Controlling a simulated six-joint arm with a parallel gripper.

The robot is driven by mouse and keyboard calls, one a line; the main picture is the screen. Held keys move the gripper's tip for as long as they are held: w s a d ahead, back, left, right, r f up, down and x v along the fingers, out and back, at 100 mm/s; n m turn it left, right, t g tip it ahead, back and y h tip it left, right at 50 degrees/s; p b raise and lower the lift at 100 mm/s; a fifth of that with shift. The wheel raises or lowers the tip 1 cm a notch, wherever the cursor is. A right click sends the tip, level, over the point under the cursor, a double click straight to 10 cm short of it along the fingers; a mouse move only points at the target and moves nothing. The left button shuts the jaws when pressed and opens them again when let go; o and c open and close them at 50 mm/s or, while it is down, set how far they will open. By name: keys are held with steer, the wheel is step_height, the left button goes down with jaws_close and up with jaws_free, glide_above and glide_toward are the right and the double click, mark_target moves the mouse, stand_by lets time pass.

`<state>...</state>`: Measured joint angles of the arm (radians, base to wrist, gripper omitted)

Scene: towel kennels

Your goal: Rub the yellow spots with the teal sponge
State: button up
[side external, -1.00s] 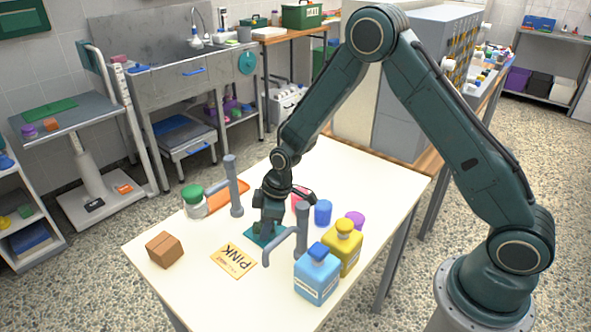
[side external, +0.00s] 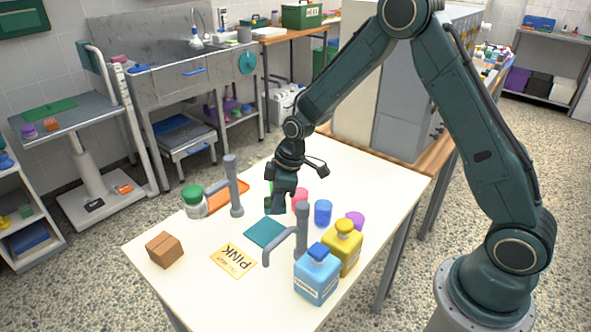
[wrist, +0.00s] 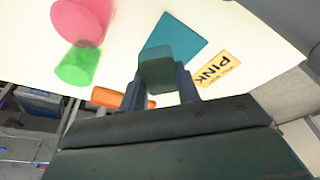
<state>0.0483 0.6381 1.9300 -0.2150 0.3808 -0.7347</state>
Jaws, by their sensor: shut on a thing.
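My gripper (side external: 274,207) is shut on a dark greenish block, which looks like the teal sponge (wrist: 158,70). The wrist view shows the block between the two fingers. In the side view the gripper hides most of it. The gripper hangs above the white table, behind a flat teal square (side external: 266,232) and apart from it. The teal square also shows beyond the held block in the wrist view (wrist: 180,35). Its visible surface looks plain; I cannot make out yellow spots in either view.
A card reading PINK (side external: 233,260) lies before the teal square. Grey posts (side external: 235,188) (side external: 302,232) stand on both sides. Pink (side external: 300,199), blue (side external: 322,213) and purple (side external: 355,220) cups, blue (side external: 316,275) and yellow (side external: 344,245) bottles are to the right. A brown box (side external: 164,250) sits left.

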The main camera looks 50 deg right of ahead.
steer(key=shift+r, duration=1.35)
